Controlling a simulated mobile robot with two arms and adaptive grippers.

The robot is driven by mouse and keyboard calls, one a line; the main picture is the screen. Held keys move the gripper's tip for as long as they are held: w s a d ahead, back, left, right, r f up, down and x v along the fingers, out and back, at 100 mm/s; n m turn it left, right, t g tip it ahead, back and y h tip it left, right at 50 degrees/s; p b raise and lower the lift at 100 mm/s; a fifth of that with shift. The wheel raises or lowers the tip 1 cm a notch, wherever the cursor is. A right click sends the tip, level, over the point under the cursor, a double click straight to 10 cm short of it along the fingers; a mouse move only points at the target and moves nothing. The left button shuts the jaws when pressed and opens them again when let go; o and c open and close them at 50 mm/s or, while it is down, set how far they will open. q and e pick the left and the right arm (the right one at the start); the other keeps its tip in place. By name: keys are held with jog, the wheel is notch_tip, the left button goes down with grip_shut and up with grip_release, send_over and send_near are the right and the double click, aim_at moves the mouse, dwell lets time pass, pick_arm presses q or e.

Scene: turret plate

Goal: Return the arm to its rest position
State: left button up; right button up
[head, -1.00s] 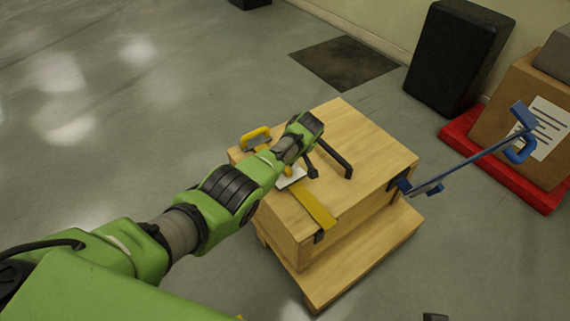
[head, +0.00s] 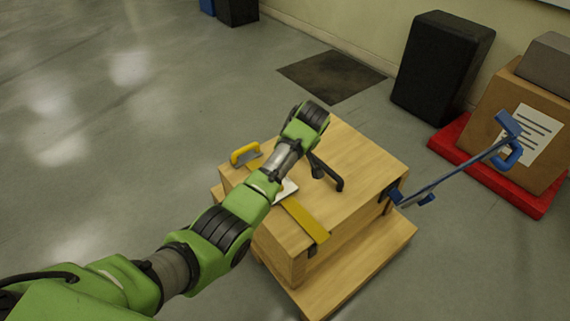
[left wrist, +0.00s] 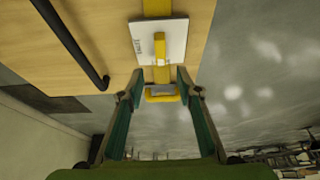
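A white turret plate (head: 287,190) with a yellow knob lies on top of the wooden box (head: 370,160), partly hidden by my left arm in the head view. It also shows in the left wrist view (left wrist: 142,48). A yellow strip (head: 303,219) runs across the box top under it. A yellow handle (head: 245,152) stands at the box's left edge. My left gripper (left wrist: 160,72) is open and empty, its fingers apart near the box edge and apart from the plate's knob. In the head view my left wrist hides the fingers. My right gripper is not in view.
A black bent bar (head: 327,173) rises from the box top beside my wrist. A blue lever (head: 450,172) sticks out from the box's right side. A black case (head: 440,65) and a carton (head: 490,130) on a red base (head: 450,150) stand behind. The floor at left is clear.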

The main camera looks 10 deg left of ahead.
pick_arm(q)
jog(key=shift+s+d+r, duration=0.15)
jog(key=shift+r, duration=0.4)
